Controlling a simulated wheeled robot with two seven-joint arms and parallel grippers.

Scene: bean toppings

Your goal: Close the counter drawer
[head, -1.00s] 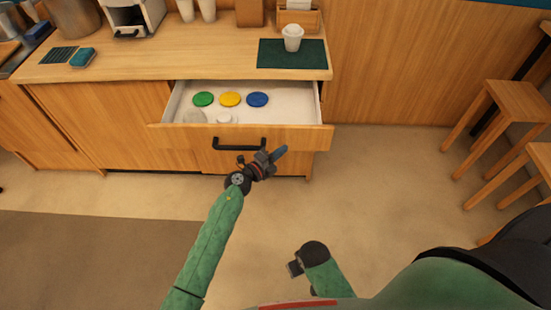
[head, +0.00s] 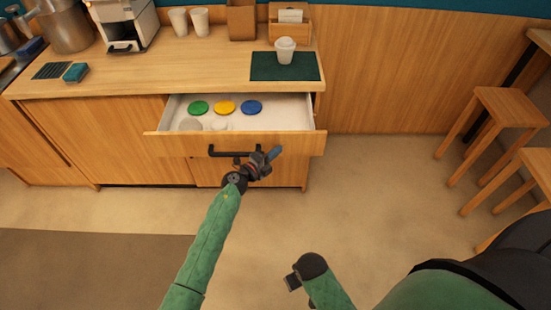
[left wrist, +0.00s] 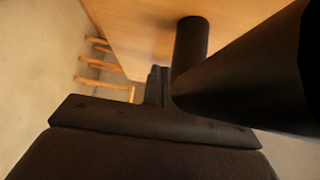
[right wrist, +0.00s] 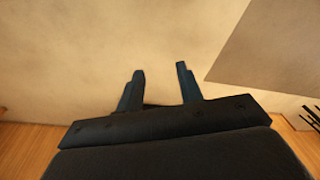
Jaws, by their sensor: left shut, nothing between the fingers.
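The counter drawer (head: 290,145) stands pulled out, with its white inside showing in the head view. Its black bar handle (head: 222,152) is on the front and also shows large and close in the left wrist view (left wrist: 190,50). My left gripper (head: 274,154) is shut and empty at the drawer front, just right of the handle; I cannot tell whether it touches. In the left wrist view its fingers (left wrist: 156,85) are together beside the handle. My right gripper (right wrist: 160,85) shows two fingers apart over bare floor, with nothing between them.
In the drawer lie a green lid (head: 198,108), a yellow lid (head: 225,107), a blue lid (head: 251,107) and pale round items. The counter (head: 200,75) above holds a white cup (head: 285,50) on a dark mat (head: 262,70). Stools (head: 510,105) stand right; floor between is clear.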

